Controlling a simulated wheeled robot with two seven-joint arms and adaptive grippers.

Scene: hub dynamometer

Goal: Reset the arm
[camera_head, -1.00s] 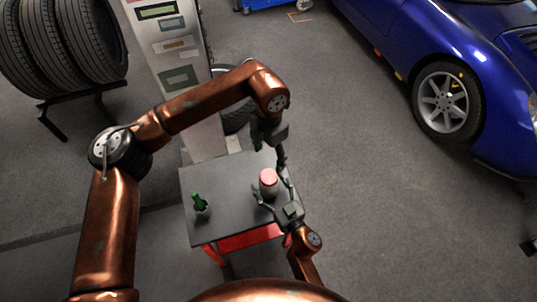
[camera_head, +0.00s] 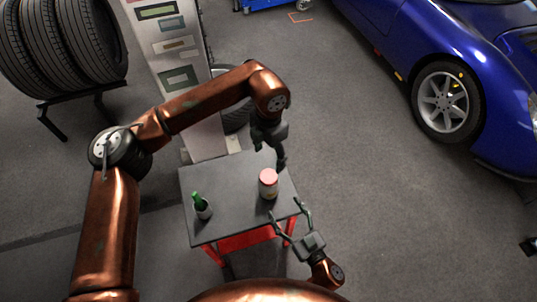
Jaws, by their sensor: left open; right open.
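My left gripper (camera_head: 270,156) is open and empty. It points down over the back right part of the small table, close behind the jar in the picture. My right gripper (camera_head: 288,212) is open and empty at the table's front right edge, with its fingers spread toward the table. A jar with a pink-red lid (camera_head: 268,184) stands upright on the dark tabletop (camera_head: 232,222), apart from the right gripper's fingers.
A tall panel (camera_head: 180,75) rises behind. A tyre rack (camera_head: 70,100) is at the left and a blue car (camera_head: 430,50) at the right. The floor between table and car is clear.

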